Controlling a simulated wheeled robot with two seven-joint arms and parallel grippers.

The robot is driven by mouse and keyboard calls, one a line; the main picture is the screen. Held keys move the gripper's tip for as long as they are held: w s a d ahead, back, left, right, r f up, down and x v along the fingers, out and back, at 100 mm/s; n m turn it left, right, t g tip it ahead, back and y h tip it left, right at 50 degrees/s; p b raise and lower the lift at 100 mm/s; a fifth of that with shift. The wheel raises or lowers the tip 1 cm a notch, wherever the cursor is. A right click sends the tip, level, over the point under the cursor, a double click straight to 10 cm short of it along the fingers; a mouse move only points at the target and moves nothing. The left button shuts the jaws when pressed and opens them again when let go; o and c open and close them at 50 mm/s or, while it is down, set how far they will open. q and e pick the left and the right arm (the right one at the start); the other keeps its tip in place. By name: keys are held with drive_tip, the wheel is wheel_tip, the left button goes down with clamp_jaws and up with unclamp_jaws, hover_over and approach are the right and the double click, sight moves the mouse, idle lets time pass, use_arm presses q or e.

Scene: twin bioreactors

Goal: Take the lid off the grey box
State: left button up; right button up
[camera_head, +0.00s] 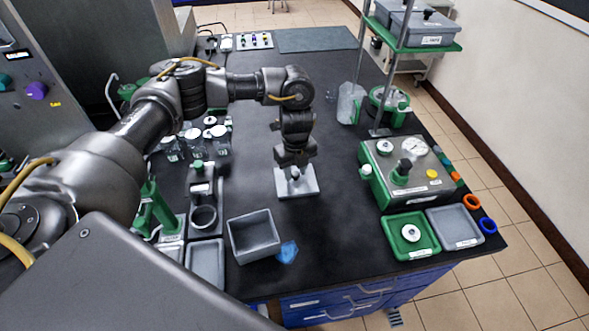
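The grey box (253,241) stands open near the front edge of the dark bench, and I see into its empty inside. A light grey square lid (310,188) is off the box, behind it and to its right. My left gripper (294,172) points down over the middle of the lid, right at its knob. The fingers hide most of the knob, so I cannot tell whether they grip it. I also cannot tell whether the lid rests on the bench or hangs just above it. My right gripper is not in view.
A blue crumpled piece (288,252) lies right of the box. A green tray (392,231) and a grey tray (454,240) lie at the right, before a green-sided device with a gauge (430,188). Jars (221,150) stand left. The bench between lid and device is clear.

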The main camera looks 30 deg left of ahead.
sight(295, 173)
use_arm(q)
drive_tip(key=shift+o, duration=0.7)
drive_tip(key=shift+r, duration=0.1)
wheel_tip(295, 173, up, 12)
drive_tip(key=b, duration=0.1)
drive_tip(key=shift+r, duration=0.1)
